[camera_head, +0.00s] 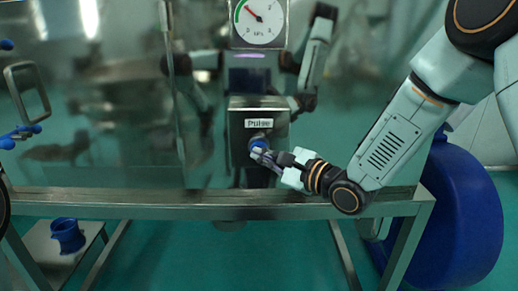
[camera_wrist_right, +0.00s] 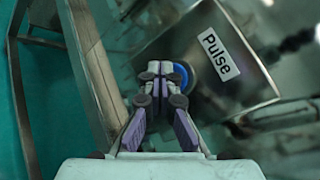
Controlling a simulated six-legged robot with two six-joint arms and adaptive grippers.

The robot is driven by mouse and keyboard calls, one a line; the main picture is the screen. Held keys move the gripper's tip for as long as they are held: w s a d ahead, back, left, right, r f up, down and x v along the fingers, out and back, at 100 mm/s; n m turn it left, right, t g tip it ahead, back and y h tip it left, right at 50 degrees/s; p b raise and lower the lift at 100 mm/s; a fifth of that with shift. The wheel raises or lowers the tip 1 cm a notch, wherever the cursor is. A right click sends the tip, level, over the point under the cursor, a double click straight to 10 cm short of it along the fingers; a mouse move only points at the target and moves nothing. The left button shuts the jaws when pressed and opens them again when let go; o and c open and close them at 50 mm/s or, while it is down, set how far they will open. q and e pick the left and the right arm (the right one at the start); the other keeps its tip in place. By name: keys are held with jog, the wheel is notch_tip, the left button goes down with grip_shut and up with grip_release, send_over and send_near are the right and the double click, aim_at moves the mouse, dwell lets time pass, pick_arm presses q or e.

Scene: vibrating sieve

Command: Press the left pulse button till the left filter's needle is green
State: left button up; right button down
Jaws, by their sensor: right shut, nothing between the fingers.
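The pulse button (camera_head: 258,143) is a round blue knob on a metal box (camera_head: 238,122) labelled "Pulse". The pressure gauge (camera_head: 259,20) above it has a white dial marked kPa with a green arc on its left side. Its needle looks red and points to the upper left. My right gripper (camera_head: 262,153) is shut and empty, with its fingertips at the button's front. In the right wrist view the gripper (camera_wrist_right: 160,72) overlaps the button (camera_wrist_right: 181,77), which shows partly behind the fingertips. I cannot tell whether they touch. My left gripper is not in view.
A metal frame rail (camera_head: 215,197) runs below the button box. A large blue drum (camera_head: 465,225) stands at the right. A small blue cup-like part (camera_head: 68,235) sits on a low stand at the lower left. Shiny metal panels behind carry reflections.

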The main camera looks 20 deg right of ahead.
jog(key=shift+s, duration=0.35)
jog(key=shift+s+a+p, duration=0.15)
jog(key=shift+s+a, duration=0.1)
jog(key=shift+s, duration=0.55)
jog(key=shift+s+a+p, duration=0.2)
jog(key=shift+s+a, duration=0.05)
jog(key=shift+s, duration=0.5)
jog(key=shift+s+a+p, duration=0.15)
jog(key=shift+s+a, duration=0.1)
jog(key=shift+s, duration=0.55)
